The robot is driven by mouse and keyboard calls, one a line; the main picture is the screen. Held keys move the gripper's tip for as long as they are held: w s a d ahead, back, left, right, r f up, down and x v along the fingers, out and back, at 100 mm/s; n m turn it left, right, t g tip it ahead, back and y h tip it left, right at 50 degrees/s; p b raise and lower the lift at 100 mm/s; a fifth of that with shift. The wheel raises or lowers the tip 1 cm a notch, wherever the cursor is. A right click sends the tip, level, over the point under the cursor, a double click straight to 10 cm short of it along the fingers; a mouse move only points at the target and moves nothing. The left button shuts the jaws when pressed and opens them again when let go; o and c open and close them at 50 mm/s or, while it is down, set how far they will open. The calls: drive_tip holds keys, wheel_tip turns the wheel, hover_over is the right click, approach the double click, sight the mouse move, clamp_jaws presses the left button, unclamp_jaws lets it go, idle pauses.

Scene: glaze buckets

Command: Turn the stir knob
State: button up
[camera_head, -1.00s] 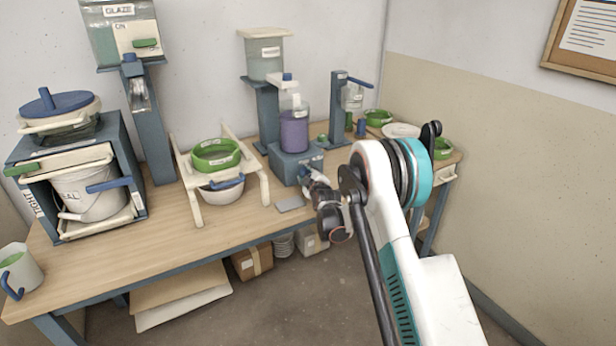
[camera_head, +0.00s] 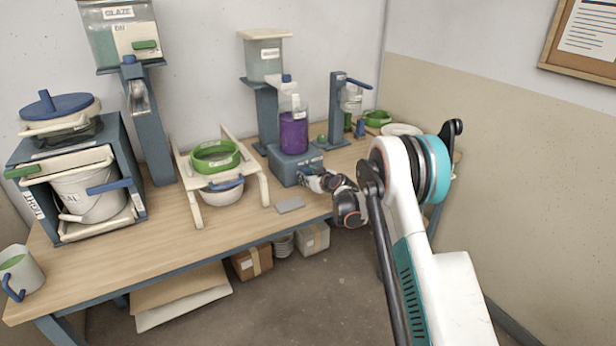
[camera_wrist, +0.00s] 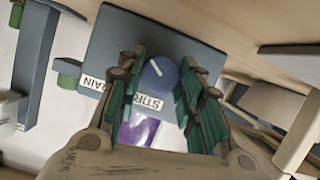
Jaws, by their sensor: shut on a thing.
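The stir knob (camera_wrist: 158,76) is a round blue dial with a white pointer line, on the front of a blue-grey base (camera_head: 286,164). In the wrist view the line points to the upper left, and a "STIR" label (camera_wrist: 149,103) is beside the knob. My gripper (camera_head: 306,180) is at the right front of the base and hides the knob in the head view. In the wrist view my gripper's green-padded fingers (camera_wrist: 158,82) are on both sides of the knob, shut on it. A clear vessel (camera_head: 293,130) with vivid purple liquid stands on the base.
A "DRAIN" label (camera_wrist: 92,86) and a green part (camera_wrist: 68,80) are left of the knob in the wrist view. A small grey plate (camera_head: 290,205) lies in front of the base. A white stand (camera_head: 196,197) with a green ring is to the left.

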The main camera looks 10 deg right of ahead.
drive_tip(key=shift+d+m+y, duration=0.15)
drive_tip(key=shift+m+y, duration=0.65)
drive_tip(key=shift+m, duration=0.4)
drive_tip(key=shift+f+m+y+b, duration=0.1)
drive_tip(key=shift+m+y+b, duration=0.2)
drive_tip(key=shift+m+y, duration=0.8)
drive_tip(key=shift+m+g, duration=0.3)
drive_tip(key=shift+m, duration=0.1)
drive_tip(key=o, duration=1.1)
drive_tip(key=shift+c, duration=0.2)
drive_tip(key=shift+d, duration=0.1)
drive_tip(key=v, duration=1.2)
